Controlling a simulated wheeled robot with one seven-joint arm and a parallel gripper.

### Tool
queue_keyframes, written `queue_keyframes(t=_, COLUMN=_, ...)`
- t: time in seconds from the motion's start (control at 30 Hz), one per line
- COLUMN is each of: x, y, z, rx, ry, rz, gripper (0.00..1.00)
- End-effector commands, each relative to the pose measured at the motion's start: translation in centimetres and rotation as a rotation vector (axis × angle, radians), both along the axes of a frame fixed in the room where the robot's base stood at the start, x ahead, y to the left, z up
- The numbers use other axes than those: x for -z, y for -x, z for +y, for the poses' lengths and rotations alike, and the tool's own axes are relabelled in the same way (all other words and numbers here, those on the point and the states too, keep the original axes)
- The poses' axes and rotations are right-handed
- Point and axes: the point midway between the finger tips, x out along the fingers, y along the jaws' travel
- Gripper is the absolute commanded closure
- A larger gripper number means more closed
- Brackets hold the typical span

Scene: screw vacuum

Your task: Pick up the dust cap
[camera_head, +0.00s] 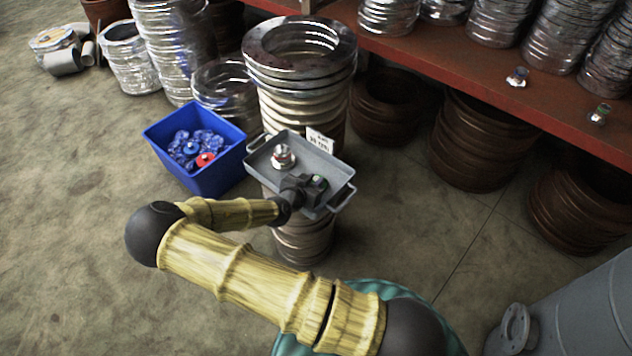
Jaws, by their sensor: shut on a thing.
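My gripper (312,186) is at the right front of a grey metal tray (262,172), low over it. Its dark fingers are shut on a small green thing (320,181), which seems to be the dust cap. The fingers hide most of it, and I cannot tell whether it touches the tray or a fitting beneath it. A silvery metal fitting with a reddish top (283,156) stands upright in the tray's left part, apart from my gripper.
The tray rests on a stack of metal rings (300,232). A blue bin (220,177) with several blue and red caps stands to the left. A red shelf (470,75) at right bears a blue-topped fitting (517,77) and a green-topped one (600,114).

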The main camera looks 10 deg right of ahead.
Motion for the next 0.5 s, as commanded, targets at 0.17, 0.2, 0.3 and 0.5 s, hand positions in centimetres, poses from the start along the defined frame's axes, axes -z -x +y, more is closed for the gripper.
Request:
queue_keyframes(t=0.17, x=-0.3, y=0.0, z=0.0, rx=0.000, ry=-0.001, rz=-0.001, gripper=1.00)
queue_keyframes(t=0.2, x=-0.5, y=0.0, z=0.0, rx=0.000, ry=-0.001, rz=-0.001, gripper=1.00)
queue_keyframes(t=0.3, x=-1.7, y=0.0, z=0.0, rx=0.000, ry=-0.002, rz=-0.002, gripper=1.00)
queue_keyframes(t=0.5, x=-5.5, y=0.0, z=0.1, rx=0.000, ry=-0.002, rz=-0.002, gripper=1.00)
